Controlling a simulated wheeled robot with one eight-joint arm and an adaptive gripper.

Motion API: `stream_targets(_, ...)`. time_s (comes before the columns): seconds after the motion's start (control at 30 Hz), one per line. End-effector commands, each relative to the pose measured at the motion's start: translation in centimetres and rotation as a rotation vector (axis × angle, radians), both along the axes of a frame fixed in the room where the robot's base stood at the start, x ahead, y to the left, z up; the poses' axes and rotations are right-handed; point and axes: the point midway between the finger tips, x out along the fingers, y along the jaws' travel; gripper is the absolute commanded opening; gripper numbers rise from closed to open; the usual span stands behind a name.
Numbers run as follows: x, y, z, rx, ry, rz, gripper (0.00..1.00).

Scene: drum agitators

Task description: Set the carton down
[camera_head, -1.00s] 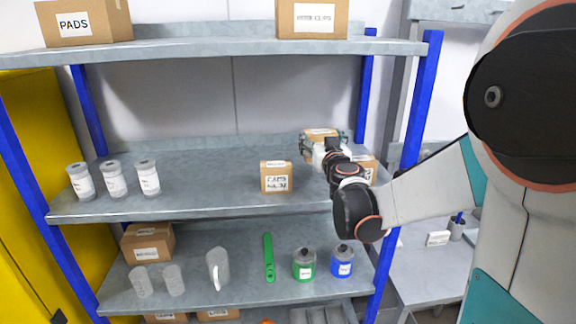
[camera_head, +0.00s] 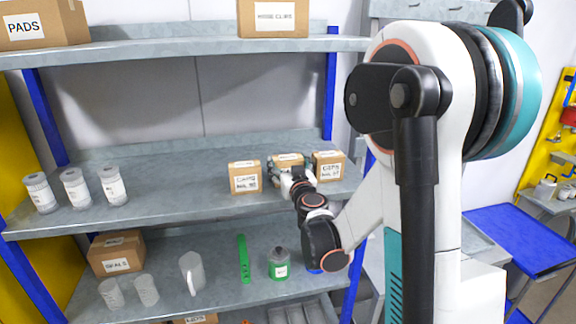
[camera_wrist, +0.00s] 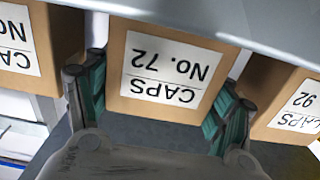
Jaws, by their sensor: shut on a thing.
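The carton (camera_wrist: 165,70) is a brown box with a white label reading CAPS No. 72, upside down in the wrist view. My gripper (camera_wrist: 160,105) is shut on it, with teal finger pads at both sides. In the head view the carton (camera_head: 287,158) stands upright on or just over the middle shelf, between two similar cartons. My gripper (camera_head: 290,178) hides much of its front there. I cannot tell whether its base touches the shelf.
A CAPS carton (camera_head: 245,178) stands to the left and another (camera_head: 328,166) to the right, both close by. The middle shelf (camera_head: 165,180) is clear between them and several white-labelled jars (camera_head: 75,188). The upper shelf (camera_head: 190,48) passes overhead.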

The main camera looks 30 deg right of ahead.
Motion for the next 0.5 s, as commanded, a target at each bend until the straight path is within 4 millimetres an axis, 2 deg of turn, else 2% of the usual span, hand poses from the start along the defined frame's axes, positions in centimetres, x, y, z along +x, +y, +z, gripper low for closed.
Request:
stream_targets(0.1,0.01,0.00,-0.35,0.000,0.000,0.000,0.46)
stream_targets(0.13,0.01,0.00,-0.31,0.000,0.000,0.000,0.79)
stream_targets(0.2,0.01,0.00,-0.24,0.000,0.000,0.000,0.95)
stream_targets(0.5,0.01,0.00,-0.22,0.000,0.000,0.000,0.95)
